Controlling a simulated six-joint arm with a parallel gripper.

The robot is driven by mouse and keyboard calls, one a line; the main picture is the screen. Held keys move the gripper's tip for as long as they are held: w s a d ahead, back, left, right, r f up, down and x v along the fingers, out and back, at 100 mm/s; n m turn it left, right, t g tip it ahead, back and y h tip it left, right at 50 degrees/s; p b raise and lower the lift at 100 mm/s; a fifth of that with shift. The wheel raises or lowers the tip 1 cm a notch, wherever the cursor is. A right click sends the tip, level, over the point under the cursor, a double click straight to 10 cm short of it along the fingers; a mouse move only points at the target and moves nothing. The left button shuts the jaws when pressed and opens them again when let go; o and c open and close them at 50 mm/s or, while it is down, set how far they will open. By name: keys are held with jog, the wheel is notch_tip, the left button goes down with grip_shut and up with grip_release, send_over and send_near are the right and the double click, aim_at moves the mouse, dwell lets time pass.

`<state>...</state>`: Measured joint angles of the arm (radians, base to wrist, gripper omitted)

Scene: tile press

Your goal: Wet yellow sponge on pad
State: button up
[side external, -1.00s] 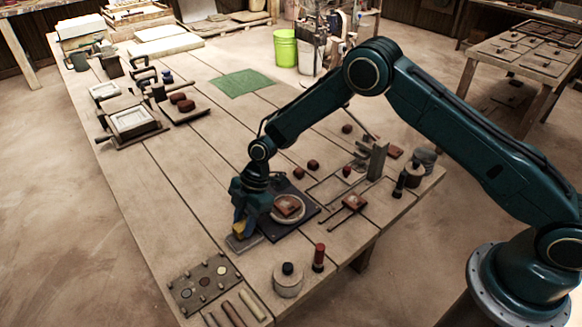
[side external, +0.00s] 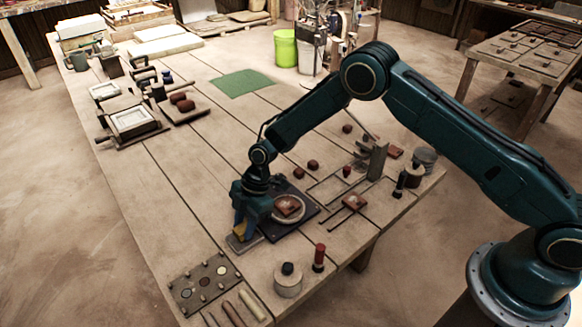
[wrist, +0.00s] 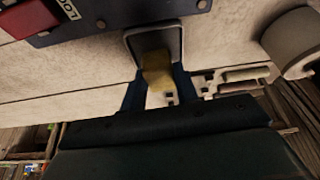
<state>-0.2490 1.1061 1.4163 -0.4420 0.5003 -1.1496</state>
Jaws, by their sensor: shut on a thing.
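The yellow sponge (side external: 239,230) is between the fingers of my gripper (side external: 245,229), which is shut on it. The grey pad (side external: 246,244) lies on the table directly below, beside a dark board. In the wrist view, the sponge (wrist: 157,72) sits between my blue fingertips (wrist: 159,84) and overlaps the rimmed pad (wrist: 176,36). My fingers hide part of the sponge, and I cannot tell whether it touches the pad.
The dark board (side external: 279,235) holds a round dish (side external: 297,216) with a reddish tile close to my gripper. A pale jar (side external: 288,282) and a red-topped bottle (side external: 319,257) stand nearer the front. A pegged plate (side external: 203,281) lies at front left.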

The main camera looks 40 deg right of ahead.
aim_at(245, 226)
jog(key=shift+f, duration=0.55)
dwell(1.1)
jog(key=shift+r, duration=0.2)
jog(key=shift+r, duration=3.35)
jog(key=shift+d, duration=0.1)
jog(key=shift+d+r+m, duration=0.3)
jog(key=shift+d+m, duration=0.15)
jog(key=shift+m, duration=0.05)
jog(key=s+d+r+m+t+h, duration=0.2)
jog(key=d+r+m, duration=0.3)
jog(key=d+m, duration=0.4)
jog(key=s+d+r+m+t+h, duration=0.2)
jog(key=s+d+r+m, duration=0.3)
jog(key=d, duration=0.8)
jog(key=m, duration=0.3)
jog(key=shift+d+r+m+t, duration=0.3)
jog(key=shift+r+m+t, duration=0.1)
